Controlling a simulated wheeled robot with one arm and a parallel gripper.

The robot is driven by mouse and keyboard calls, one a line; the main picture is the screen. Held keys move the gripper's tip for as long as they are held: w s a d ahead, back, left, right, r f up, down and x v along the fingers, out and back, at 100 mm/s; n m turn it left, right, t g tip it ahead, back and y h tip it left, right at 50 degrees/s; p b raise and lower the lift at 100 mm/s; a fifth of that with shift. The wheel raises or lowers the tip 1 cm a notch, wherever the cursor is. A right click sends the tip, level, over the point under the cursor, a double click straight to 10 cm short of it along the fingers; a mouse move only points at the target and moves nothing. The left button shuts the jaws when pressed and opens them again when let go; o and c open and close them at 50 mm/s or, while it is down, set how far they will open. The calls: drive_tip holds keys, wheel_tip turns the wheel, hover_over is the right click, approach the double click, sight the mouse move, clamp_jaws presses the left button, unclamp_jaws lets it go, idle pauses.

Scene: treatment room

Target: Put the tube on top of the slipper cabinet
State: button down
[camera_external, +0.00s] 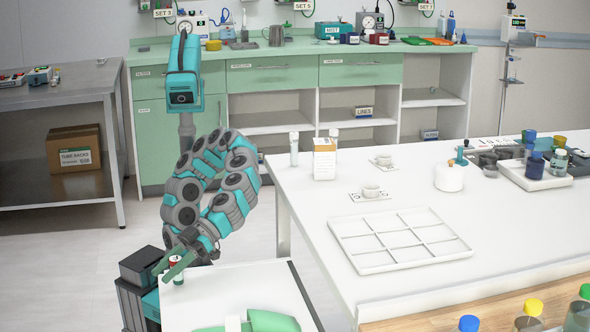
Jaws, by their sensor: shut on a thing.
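I cannot tell whether the tube's lower end touches the top.
The cabinet top between the tube and the green thing is clear. A large white table (300,203) stands to the right, with a flat divided tray (398,241), small cups and bottles. A green counter (240,55) is at the back, and a metal bench (60,92) at the left.

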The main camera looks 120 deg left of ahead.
sight(175, 259)
drive_tip(key=shift+f, duration=0.45)
drive_tip(key=c, duration=0.5)
unclamp_jaws()
drive_tip(key=shift+r, duration=0.15)
drive_tip(key=shift+a+r, duration=0.1)
drive_tip(key=b+v, duration=0.1)
drive_tip(key=v, duration=0.1)
drive_tip(key=shift+w+a, duration=0.1)
drive_tip(key=shift+a, duration=0.25)
wheel_tip(175, 259, up, 7)
drive_tip(key=p, duration=0.3)
drive_tip(key=shift+r, duration=0.15)
